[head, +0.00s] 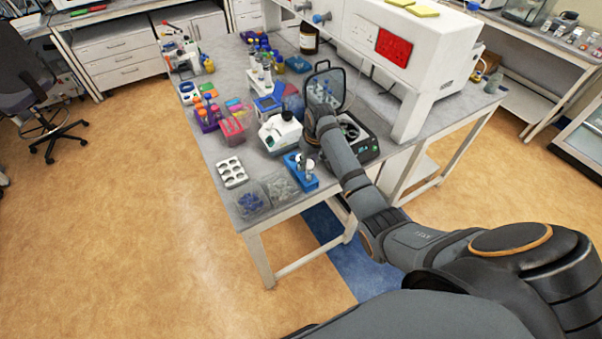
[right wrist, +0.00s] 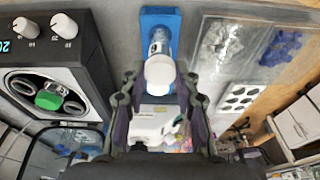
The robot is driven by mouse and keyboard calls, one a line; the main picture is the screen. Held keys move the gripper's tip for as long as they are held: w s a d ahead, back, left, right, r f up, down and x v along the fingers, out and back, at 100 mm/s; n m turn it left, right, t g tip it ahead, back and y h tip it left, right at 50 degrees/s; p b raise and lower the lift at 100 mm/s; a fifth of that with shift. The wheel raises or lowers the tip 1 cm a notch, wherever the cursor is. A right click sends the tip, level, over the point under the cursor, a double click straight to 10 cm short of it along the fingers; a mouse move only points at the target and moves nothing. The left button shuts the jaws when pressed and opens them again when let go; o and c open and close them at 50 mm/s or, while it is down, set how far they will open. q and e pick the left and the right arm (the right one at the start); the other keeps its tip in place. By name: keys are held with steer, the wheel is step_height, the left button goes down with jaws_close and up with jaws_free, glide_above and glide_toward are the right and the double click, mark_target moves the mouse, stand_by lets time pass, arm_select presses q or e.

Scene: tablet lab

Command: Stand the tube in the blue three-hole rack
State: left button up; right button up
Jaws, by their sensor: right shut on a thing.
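The blue rack (head: 309,184) stands near the front edge of the bench, and it also shows in the right wrist view (right wrist: 172,18). A clear tube (right wrist: 160,42) with a white cap (right wrist: 160,72) is between the fingers of my right gripper (right wrist: 163,78), which is shut on it. The tube is over or at the rack; I cannot tell whether its lower end is in a hole. In the head view my right arm partly hides the gripper, and white parts show at the rack. My left gripper is not in view.
A dark centrifuge (head: 368,149) with raised lid stands right of the rack; a green-capped tube (right wrist: 48,97) sits in it. Clear bins (head: 282,188) and a white well plate (head: 231,172) stand nearby.

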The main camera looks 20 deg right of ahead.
steer(key=shift+f, duration=0.2)
steer(key=shift+f, duration=0.35)
steer(key=shift+f, duration=0.2)
stand_by(0.4)
steer(key=shift+f, duration=0.35)
steer(key=shift+f, duration=0.2)
steer(key=o, duration=1)
steer(key=shift+c, duration=0.2)
